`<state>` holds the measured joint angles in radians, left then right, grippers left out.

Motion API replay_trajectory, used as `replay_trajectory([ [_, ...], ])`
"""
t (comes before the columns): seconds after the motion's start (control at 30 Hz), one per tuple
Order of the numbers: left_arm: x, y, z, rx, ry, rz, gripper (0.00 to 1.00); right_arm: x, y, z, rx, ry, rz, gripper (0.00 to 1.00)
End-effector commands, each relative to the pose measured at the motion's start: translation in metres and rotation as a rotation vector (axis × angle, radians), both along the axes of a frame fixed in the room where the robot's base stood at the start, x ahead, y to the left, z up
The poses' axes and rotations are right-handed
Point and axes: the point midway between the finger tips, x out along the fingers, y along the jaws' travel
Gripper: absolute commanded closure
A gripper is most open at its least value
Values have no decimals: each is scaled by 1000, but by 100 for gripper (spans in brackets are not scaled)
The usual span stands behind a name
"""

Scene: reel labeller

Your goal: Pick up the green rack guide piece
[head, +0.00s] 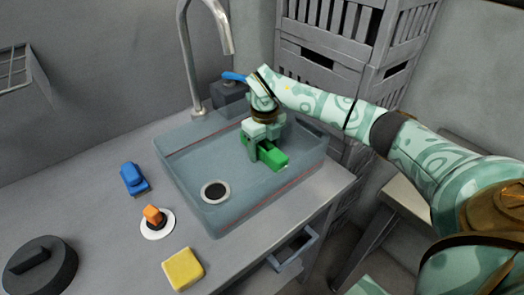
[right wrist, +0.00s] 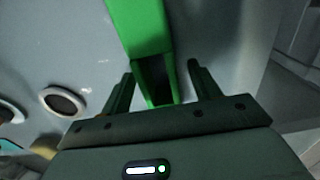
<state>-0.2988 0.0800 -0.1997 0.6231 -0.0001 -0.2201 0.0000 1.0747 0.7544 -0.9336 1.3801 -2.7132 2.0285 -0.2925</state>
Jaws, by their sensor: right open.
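The green rack guide piece (head: 272,156) lies in the grey-blue sink basin (head: 190,168), near its right side, in the head view. My right gripper (head: 264,140) is over it, pointing down, and partly hides it. In the right wrist view the green piece (right wrist: 143,40) runs from the top edge down to between the two fingers of my right gripper (right wrist: 160,85). The fingers are open, with a gap visible on the right side of the piece. Whether the left finger touches it I cannot tell. My left gripper is not in view.
The tap (head: 190,60) rises behind the basin. A drain (head: 215,191) is in the basin floor. On the counter are a blue object (head: 133,178), a white disc with an orange top (head: 155,220), a yellow sponge (head: 183,269) and a dark round lid (head: 40,268). Grey crates (head: 322,50) stand behind.

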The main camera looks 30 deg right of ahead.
Motion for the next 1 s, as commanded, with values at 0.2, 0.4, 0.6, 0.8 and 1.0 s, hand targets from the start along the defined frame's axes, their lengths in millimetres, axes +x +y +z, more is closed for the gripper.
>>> replay_trajectory([
  [0.2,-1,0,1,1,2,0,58,0,0,1,0,-1,0,49],
  [0.4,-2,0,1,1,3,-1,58,0,0,1,0,-1,0,93],
  [0.6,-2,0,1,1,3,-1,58,0,0,2,0,-2,0,93],
  [0.8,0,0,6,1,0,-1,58,1,0,14,-1,-5,-1,93],
  [1.0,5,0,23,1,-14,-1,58,-6,8,52,0,-9,3,93],
])
